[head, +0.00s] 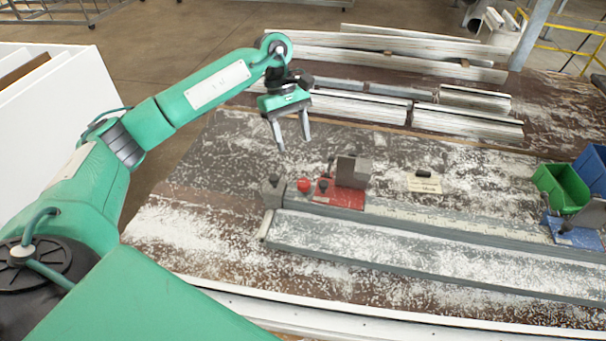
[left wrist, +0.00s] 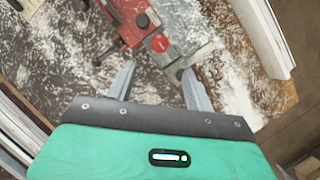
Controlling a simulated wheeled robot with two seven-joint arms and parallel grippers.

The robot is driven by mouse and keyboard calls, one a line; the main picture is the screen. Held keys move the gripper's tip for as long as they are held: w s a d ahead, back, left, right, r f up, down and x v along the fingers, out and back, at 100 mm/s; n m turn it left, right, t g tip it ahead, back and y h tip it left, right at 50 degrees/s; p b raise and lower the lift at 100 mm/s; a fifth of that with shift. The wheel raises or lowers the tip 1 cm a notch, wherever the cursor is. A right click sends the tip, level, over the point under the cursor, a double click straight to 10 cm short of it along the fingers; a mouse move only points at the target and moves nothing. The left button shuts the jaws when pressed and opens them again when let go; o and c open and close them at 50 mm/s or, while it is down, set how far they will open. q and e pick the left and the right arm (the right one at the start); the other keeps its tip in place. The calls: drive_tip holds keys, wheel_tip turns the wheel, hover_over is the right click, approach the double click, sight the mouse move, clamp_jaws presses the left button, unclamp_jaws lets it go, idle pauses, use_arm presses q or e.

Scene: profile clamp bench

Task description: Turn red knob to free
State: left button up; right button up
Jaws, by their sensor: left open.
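The red knob (head: 304,185) is a small round red disc near the left end of the grey rail (head: 400,212), beside a red clamp base (head: 340,199) with a grey block (head: 353,171). In the left wrist view the red knob (left wrist: 159,43) shows a pale mark across its face. My left gripper (head: 294,144) is open and empty, above the bench and behind the knob in the head view. In the left wrist view the fingertips (left wrist: 159,68) are apart, with the knob just beyond the gap between them. My right gripper is not in view.
A black knob (head: 323,185) sits on the red base, and a dark knob (head: 273,180) at the rail's left end. A labelled card (head: 424,183) lies behind the rail. Green (head: 562,187) and blue (head: 593,167) bins stand right. Stacked profiles (head: 357,106) lie at the back.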

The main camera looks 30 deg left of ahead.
sight(303, 181)
use_arm(q)
drive_tip(key=p+x, duration=0.3)
drive_tip(key=x, duration=0.7)
drive_tip(key=shift+s+d+f+p, duration=0.1)
drive_tip(key=shift+d+f+p, duration=0.1)
drive_tip(key=shift+p, duration=0.1)
drive_tip(key=shift+d+f, duration=0.1)
drive_tip(key=shift+f, duration=0.3)
drive_tip(key=shift+c, duration=0.4)
